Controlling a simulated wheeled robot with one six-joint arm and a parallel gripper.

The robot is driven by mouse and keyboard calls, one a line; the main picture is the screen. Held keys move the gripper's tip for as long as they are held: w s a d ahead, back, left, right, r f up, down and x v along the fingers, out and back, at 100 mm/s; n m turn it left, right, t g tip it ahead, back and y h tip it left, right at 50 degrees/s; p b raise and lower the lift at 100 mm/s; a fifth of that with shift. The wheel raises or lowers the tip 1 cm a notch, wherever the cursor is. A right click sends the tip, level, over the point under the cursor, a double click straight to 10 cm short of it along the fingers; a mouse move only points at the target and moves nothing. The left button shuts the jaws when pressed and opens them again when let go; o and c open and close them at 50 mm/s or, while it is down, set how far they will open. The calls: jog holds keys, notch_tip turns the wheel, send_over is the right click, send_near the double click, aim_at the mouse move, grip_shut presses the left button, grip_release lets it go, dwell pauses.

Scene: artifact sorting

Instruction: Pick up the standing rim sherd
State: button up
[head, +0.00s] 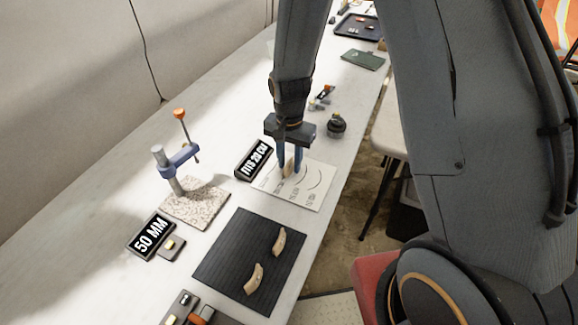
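A tan rim sherd (288,170) stands upright on the white printed sheet with curved lines (316,193). My gripper (290,168) points down over the sheet, its two blue fingers on either side of the sherd. The fingers are apart, and a light gap shows between them above the sherd. Whether either finger touches the sherd is too small to tell. Two other tan sherds lie on the black mat: one (279,241) at its right and one (254,279) nearer its front.
A "FITS 28 CM" sign (254,160) stands just left of the sheet, and a dark round object (336,126) is behind it to the right. A clamp stand (176,168) on a speckled slab, a "50 MM" sign (151,236) and the black mat (226,250) are at left and front.

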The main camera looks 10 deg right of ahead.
grip_shut()
jog(key=shift+r, duration=0.1)
